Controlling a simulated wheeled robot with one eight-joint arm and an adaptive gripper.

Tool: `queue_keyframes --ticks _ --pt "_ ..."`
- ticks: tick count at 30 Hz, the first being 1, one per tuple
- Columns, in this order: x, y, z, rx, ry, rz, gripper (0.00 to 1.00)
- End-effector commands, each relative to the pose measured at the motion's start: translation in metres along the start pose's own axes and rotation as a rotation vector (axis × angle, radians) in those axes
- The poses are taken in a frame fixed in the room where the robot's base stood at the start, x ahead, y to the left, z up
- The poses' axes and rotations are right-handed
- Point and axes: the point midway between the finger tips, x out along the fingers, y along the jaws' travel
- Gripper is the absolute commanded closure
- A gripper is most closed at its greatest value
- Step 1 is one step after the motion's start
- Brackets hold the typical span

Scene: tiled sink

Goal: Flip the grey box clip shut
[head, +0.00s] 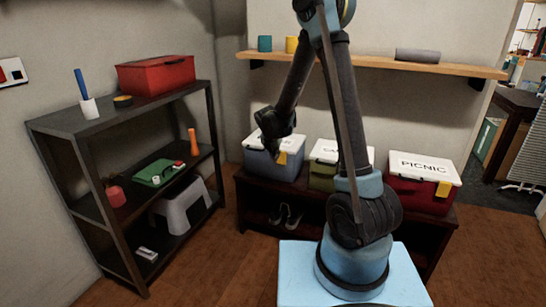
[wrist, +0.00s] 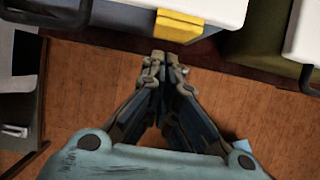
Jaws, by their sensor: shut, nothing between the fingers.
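The grey box (head: 262,165) has a white lid (head: 250,140) and stands at the left end of the low dark bench. Its yellow clip (head: 282,158) is on the front side; it also shows at the top of the wrist view (wrist: 178,26), at the lid's edge. I cannot tell the clip's exact angle. My gripper (head: 274,150) is shut and empty, in front of the grey box and partly covering its lid. In the wrist view, the closed fingertips (wrist: 165,60) lie just below the clip, with a small gap in the picture.
An olive box (head: 322,178) and a red PICNIC box (head: 412,195), both white-lidded, stand to the right on the bench (head: 300,200). A wooden wall shelf (head: 370,64) runs above. A dark shelf rack (head: 70,122) stands at left. The floor before the bench is clear.

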Motion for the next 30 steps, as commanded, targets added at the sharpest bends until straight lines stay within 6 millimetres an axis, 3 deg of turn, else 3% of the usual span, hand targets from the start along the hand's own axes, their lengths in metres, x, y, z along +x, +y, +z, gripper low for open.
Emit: queue_keyframes --ticks 3,21,30 --pt "-0.005 0.000 -0.013 0.002 0.001 -0.002 1.00" --pt "-0.086 0.002 0.001 0.001 0.000 0.000 1.00" --pt "-0.104 0.003 0.004 -0.001 0.000 0.000 1.00"
